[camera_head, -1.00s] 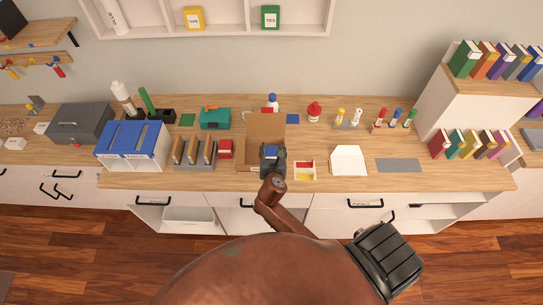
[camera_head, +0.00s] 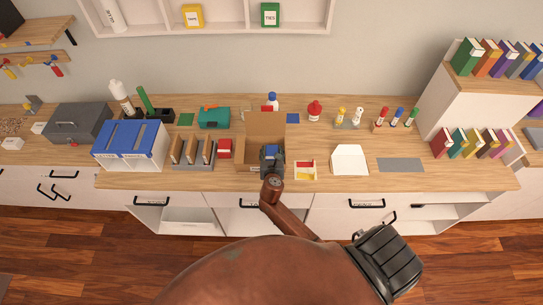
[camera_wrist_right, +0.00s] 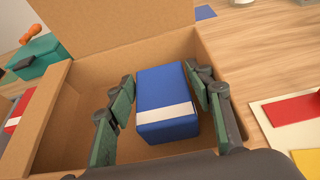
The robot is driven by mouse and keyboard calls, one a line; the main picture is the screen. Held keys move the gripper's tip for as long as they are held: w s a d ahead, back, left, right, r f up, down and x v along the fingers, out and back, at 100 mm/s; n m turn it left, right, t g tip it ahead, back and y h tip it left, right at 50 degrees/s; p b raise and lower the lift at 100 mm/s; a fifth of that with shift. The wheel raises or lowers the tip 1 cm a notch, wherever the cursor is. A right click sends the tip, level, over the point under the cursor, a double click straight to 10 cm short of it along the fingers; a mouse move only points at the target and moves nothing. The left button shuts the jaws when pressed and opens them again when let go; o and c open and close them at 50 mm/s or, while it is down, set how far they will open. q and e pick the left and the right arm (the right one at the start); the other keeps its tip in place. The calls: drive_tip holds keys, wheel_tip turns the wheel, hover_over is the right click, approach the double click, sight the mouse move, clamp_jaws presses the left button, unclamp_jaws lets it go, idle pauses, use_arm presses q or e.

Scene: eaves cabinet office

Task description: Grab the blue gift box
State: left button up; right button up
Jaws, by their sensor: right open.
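The blue gift box (camera_wrist_right: 166,92) with a white band sits inside an open cardboard box (camera_wrist_right: 48,118). In the head view the blue gift box (camera_head: 270,151) shows only in part behind my right gripper. My right gripper (camera_wrist_right: 165,112) is open, with one finger on each side of the blue box. There is a gap on the left side; the right finger is close to the box, and I cannot tell if it touches. In the head view the cardboard box (camera_head: 265,125) has its lid raised at the back. My left gripper is not in view.
A tray with red and yellow pieces (camera_head: 305,170) stands right of the cardboard box. Left of it are a red box (camera_head: 224,148) and upright dividers (camera_head: 194,152). A teal toolbox (camera_head: 214,118) is behind. The counter's front edge is clear.

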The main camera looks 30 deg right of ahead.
drive_tip(key=shift+x, duration=1.05)
drive_tip(key=c, duration=0.9)
